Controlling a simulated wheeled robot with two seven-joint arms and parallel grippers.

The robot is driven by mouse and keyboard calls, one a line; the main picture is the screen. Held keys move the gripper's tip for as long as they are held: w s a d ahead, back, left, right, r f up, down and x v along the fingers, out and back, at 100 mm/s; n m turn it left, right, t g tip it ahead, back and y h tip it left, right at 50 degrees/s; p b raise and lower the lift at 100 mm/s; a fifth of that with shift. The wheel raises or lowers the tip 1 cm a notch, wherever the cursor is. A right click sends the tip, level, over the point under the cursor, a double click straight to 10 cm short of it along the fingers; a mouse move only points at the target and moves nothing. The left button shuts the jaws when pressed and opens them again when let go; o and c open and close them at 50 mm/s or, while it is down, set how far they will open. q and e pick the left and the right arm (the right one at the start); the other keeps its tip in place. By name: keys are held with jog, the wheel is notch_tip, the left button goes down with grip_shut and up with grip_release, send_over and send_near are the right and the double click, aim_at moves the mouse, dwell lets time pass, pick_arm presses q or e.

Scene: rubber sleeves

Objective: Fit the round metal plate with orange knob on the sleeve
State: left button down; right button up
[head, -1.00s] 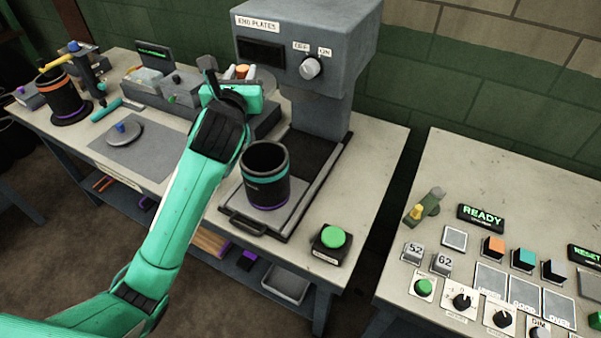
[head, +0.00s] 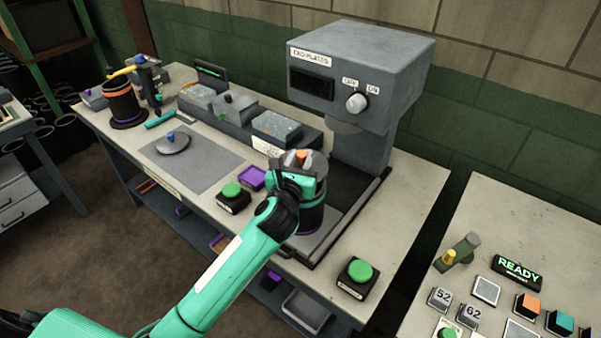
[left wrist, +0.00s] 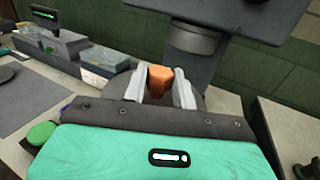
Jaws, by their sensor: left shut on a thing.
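The sleeve (head: 313,215) is a black cylinder with a teal and a purple band. It stands upright on the press's base, in front of the column. My left gripper (head: 301,160) is at the sleeve's top, shut on the orange knob (head: 303,156) of the round metal plate (head: 319,166). The wrist view shows the orange knob (left wrist: 160,78) between the two pale fingers, with a bit of the grey plate behind. The plate is at the sleeve's mouth, but my gripper hides the rim, so I cannot tell whether it is seated. My right gripper is out of view.
The grey press (head: 360,75), labelled END PLATES, overhangs just behind the sleeve. Green buttons stand left (head: 232,190) and right (head: 360,271) of it. A plate with a blue knob (head: 172,143) lies on a grey mat. A second table with controls is at right.

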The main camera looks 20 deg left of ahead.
pick_arm(q)
notch_tip(320, 180, down, 4)
jog(key=shift+f, duration=0.1)
jog(key=shift+f, duration=0.15)
jog(key=c, duration=1.1)
grip_release()
jog(key=shift+f, duration=0.1)
